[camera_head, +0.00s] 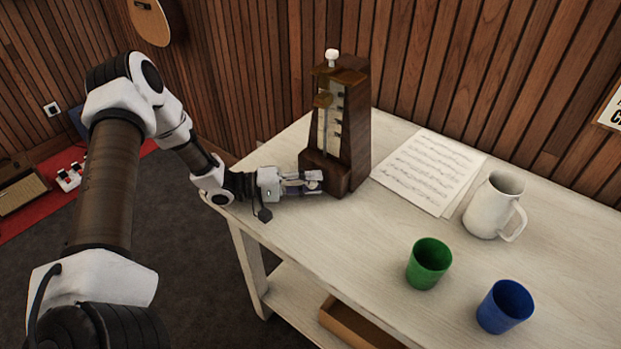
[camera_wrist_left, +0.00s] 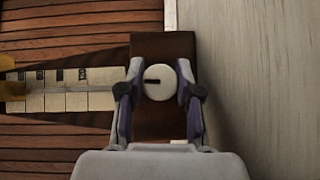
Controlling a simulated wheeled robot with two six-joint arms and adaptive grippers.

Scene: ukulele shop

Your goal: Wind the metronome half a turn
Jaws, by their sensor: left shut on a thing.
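A dark wooden metronome (camera_head: 354,133) stands upright at the back left of the pale table. Its pale scale and pendulum face front, and a white knob tops it. Low on its front is a round white winding key with a dark slot (camera_wrist_left: 159,82). My left gripper (camera_head: 311,182) reaches in level from the left, at the metronome's base. In the left wrist view the two fingers (camera_wrist_left: 159,88) sit on either side of the winding key and are shut on it. The slot lies along the picture's horizontal. My right gripper is not in view.
Sheet music (camera_head: 428,172) lies to the right of the metronome on the pale table (camera_head: 375,262). A white pitcher (camera_head: 494,206), a green cup (camera_head: 429,263) and a blue cup (camera_head: 504,306) stand further right. The table's middle front is clear. A wood-panelled wall is behind.

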